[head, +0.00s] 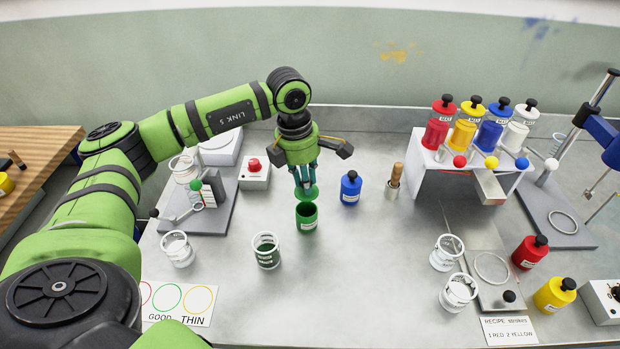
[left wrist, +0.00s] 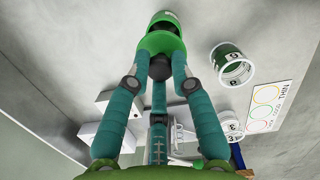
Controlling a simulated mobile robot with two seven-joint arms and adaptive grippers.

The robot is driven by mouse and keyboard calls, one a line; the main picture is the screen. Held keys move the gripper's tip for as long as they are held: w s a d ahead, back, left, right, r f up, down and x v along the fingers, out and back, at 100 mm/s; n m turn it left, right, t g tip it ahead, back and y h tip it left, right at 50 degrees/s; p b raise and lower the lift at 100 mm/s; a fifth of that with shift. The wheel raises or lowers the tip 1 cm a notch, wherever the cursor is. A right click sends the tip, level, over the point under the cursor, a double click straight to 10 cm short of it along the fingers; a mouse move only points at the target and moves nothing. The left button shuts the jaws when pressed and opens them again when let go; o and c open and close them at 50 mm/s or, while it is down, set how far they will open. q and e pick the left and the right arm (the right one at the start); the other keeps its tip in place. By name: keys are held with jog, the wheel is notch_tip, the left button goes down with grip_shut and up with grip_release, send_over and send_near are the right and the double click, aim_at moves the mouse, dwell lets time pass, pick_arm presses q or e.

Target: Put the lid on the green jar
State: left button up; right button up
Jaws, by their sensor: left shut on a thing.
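The green jar (head: 307,220) stands upright and open on the grey bench near the middle. The green lid (head: 306,194) is in my left gripper (head: 305,180), just above the jar mouth. In the left wrist view, the lid (left wrist: 161,43) hangs by its dark knob between the fingers of my left gripper (left wrist: 160,72). The green jar (left wrist: 166,18) shows just beyond the lid there. The lid looks apart from the jar in the head view, with a small gap. My right gripper is not in view.
A clear cup with dark green contents (head: 266,255) stands left of the jar. A lidded blue jar (head: 350,190) stands to its right. A red-button box (head: 254,175) is behind left. A rack of colored jars (head: 460,178) stands right. The bench in front of the jar is clear.

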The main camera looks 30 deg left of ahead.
aim_at(305, 196)
pick_arm(q)
jog(key=shift+f+b, duration=0.5)
jog(key=shift+f, duration=0.45)
jog(key=shift+f+b, duration=1.2)
jog(key=shift+f, duration=0.45)
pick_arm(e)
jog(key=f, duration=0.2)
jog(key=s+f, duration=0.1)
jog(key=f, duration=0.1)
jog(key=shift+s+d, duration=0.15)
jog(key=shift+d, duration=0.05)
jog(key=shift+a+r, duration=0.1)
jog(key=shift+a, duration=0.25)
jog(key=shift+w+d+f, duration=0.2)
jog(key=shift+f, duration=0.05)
pick_arm(q)
jog(key=shift+f+b, duration=0.15)
jog(key=shift+b, duration=0.5)
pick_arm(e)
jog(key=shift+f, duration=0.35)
pick_arm(q)
jog(key=o, duration=0.8)
